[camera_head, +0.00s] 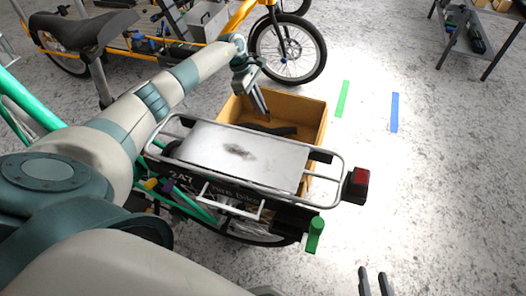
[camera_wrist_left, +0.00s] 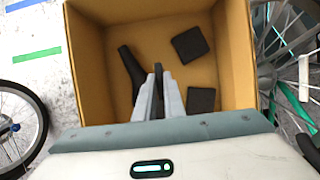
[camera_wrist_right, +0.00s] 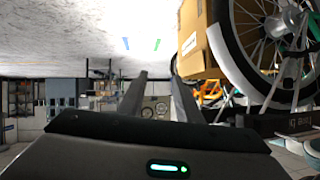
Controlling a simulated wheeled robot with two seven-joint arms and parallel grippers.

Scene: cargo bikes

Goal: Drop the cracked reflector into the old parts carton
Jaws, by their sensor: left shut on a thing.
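The open brown carton (camera_head: 314,124) stands on the floor behind the bike rack, with dark parts in it. My left gripper (camera_head: 264,116) points down into it. In the left wrist view, the fingers (camera_wrist_left: 158,72) are close together above the carton floor (camera_wrist_left: 162,30). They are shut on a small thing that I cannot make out. A red reflector or lamp (camera_head: 360,178) in a dark housing shows at the rack's end; no crack can be made out. My right gripper (camera_head: 375,283) is open and empty, low in the head view; its fingers (camera_wrist_right: 162,90) are apart.
The green bike's rear rack (camera_head: 238,152), with a grey plate, stands between me and the carton. A green grip-like part (camera_head: 314,235) sticks out below. A yellow bike (camera_head: 235,20) stands behind. Floor on the right is clear, with green (camera_head: 342,99) and blue (camera_head: 394,112) strips.

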